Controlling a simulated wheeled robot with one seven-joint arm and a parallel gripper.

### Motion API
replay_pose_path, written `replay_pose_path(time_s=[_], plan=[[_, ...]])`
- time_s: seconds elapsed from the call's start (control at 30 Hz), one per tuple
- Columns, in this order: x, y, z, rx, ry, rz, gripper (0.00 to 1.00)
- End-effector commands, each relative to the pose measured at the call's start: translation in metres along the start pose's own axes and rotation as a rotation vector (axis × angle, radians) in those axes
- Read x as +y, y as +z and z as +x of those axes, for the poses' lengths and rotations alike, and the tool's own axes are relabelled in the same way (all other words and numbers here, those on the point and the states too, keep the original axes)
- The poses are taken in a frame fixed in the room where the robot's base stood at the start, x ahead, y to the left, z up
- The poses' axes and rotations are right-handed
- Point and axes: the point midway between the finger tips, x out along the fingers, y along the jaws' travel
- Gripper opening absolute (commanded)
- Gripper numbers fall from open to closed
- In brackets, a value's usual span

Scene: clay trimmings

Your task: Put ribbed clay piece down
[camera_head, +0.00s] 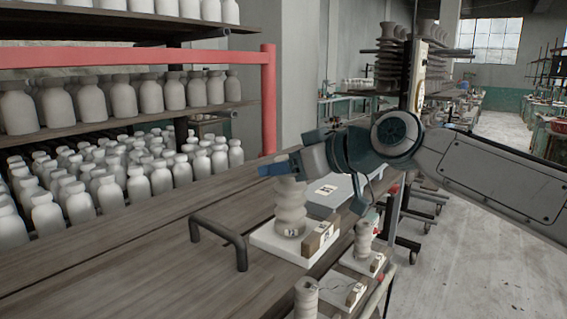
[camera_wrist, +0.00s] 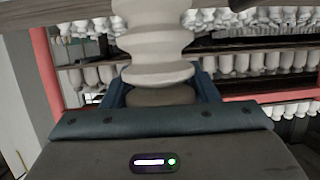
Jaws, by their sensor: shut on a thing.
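The ribbed clay piece (camera_head: 290,208) is pale grey with rounded ridges. In the head view it is upright over a white board (camera_head: 265,241) on the wooden bench. Its base appears to meet the board, but I cannot tell for sure that it rests there. My gripper (camera_head: 284,168) is at the top of the piece, its blue fingers shut on it. In the wrist view the ribbed piece (camera_wrist: 158,52) stands between the two fingers, and the lower part of the picture is my gripper's body. The fingers' contact with the piece is partly hidden.
A small wooden block (camera_head: 318,238) sits on the board's right side. A dark bent handle (camera_head: 222,240) stands on the bench left of the board. Other ribbed pieces (camera_head: 363,240) stand on boards at the right. Shelves of white bottles (camera_head: 120,175) fill the left back.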

Motion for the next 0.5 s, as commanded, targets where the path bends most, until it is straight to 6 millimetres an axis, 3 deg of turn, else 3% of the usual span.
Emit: replay_pose_path(time_s=[0.27, 0.3, 0.37, 0.5], plan=[[0.0003, 0.0023, 0.0008, 0.003, 0.001, 0.000, 0.00], [0.0002, 0.0034, 0.0012, 0.000, 0.000, 0.000, 0.57], [0.0002, 0.0024, 0.0008, 0.000, 0.000, 0.000, 0.73], [0.0001, 0.0023, 0.0009, 0.000, 0.000, 0.000, 0.76]])
